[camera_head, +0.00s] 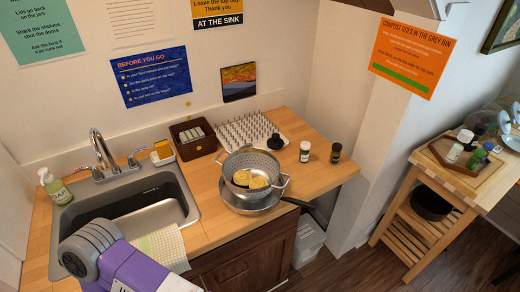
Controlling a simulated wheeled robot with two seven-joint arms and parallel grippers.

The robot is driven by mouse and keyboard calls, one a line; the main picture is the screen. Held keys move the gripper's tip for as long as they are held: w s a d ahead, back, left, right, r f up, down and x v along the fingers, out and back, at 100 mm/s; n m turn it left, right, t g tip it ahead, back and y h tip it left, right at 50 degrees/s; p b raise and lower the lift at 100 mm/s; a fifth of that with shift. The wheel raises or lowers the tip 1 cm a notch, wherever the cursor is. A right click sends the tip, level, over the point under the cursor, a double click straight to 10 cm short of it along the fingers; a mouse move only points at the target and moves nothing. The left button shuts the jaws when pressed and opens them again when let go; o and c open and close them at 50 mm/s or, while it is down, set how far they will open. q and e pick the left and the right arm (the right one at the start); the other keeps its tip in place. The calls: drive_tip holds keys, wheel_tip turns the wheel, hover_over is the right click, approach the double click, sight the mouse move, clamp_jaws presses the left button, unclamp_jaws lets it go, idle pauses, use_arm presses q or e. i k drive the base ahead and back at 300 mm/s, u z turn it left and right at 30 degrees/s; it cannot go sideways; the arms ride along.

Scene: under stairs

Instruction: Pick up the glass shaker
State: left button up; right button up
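Two small shaker-like bottles stand upright on the wooden counter, right of the colander. One bottle (305,153) has a pale body and dark cap. The other bottle (336,154) is dark with a black cap. More small bottles (455,153) stand in a wooden tray (439,150) on the cart at the right, some with white or green parts. I cannot tell from this view which one is the glass shaker. A purple and grey part of my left arm is at the lower left, over the sink's front edge. Neither gripper shows.
A metal colander (254,161) with yellow items sits over a pan (247,203) whose handle sticks out right. A spiked drying rack (240,131), brown basket (188,149), sink (130,190) and soap bottle (57,190) share the counter. Floor (400,270) shows between counter and cart.

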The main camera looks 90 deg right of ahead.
sight(304, 151)
drive_tip(key=u, duration=0.05)
drive_tip(key=k, duration=1.85)
drive_tip(key=z, duration=0.9)
